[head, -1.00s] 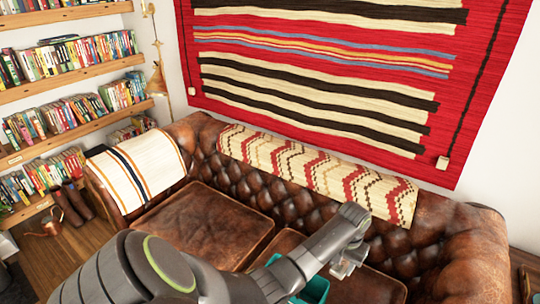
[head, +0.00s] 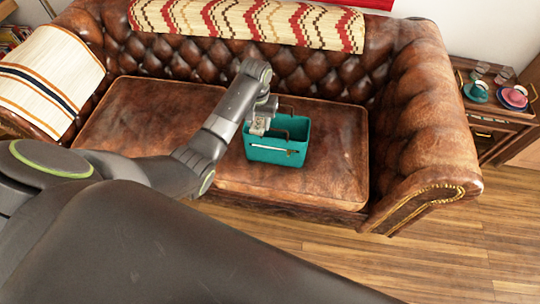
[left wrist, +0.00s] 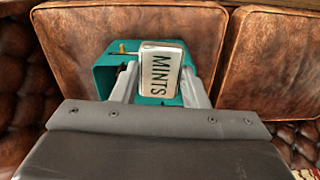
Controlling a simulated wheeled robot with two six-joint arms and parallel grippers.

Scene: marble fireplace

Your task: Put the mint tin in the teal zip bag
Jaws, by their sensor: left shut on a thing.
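The teal zip bag (head: 275,157) stands upright on the seat of the brown leather sofa in the head view, its top open, with brown handles and a zip on its front. My left gripper (head: 262,122) is above the left part of the bag's opening. In the left wrist view the left gripper (left wrist: 160,88) is shut on the mint tin (left wrist: 160,68), a white box lettered MINTS. The teal bag (left wrist: 103,72) shows behind and around the tin there. How deep the tin sits relative to the rim is unclear. My right gripper is not in view.
The sofa seat (head: 335,165) is clear around the bag. The tufted backrest (head: 190,55) rises behind and a rolled armrest (head: 420,110) stands at right. A side table (head: 490,118) with cups is farther right. My own dark arm link fills the foreground.

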